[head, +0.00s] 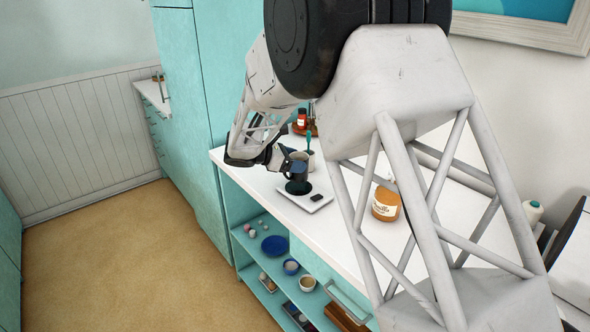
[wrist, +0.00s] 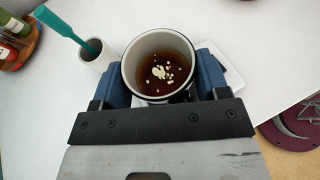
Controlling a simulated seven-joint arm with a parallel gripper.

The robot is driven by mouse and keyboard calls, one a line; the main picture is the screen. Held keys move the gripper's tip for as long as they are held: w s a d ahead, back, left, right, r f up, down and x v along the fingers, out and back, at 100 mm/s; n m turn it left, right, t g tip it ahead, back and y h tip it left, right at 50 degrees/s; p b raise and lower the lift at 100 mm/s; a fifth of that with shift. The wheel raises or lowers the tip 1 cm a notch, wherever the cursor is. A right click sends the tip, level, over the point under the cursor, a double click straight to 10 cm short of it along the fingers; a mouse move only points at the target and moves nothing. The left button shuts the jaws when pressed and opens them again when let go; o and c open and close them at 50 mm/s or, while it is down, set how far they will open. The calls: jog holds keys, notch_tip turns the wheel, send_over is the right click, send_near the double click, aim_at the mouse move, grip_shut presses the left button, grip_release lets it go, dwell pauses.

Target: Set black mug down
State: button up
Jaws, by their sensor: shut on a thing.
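The black mug (head: 298,169) is held upright over a white scale-like slab (head: 318,206) on the counter. In the wrist view, the mug (wrist: 160,96) has a pale inside and holds brown liquid with pale bits floating in it. My gripper (head: 284,160) is shut on the mug, with a blue finger on each side of it in the wrist view. A dark round patch (head: 298,188) on the slab lies right below the mug. I cannot tell whether the mug's base touches it. The mug hides much of the slab in the wrist view.
A light cup (wrist: 92,62) with a teal-handled utensil stands close beside the mug. Bottles (wrist: 14,40) stand farther left. A maroon round thing (wrist: 292,132) lies at the wrist view's right.

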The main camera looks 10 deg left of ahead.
jog(key=shift+f, duration=1.5)
jog(key=shift+f, duration=0.15)
jog(key=o, duration=1.1)
jog(key=shift+a, duration=0.15)
jog(key=v, duration=1.1)
jog(key=shift+s+a+r, duration=0.25)
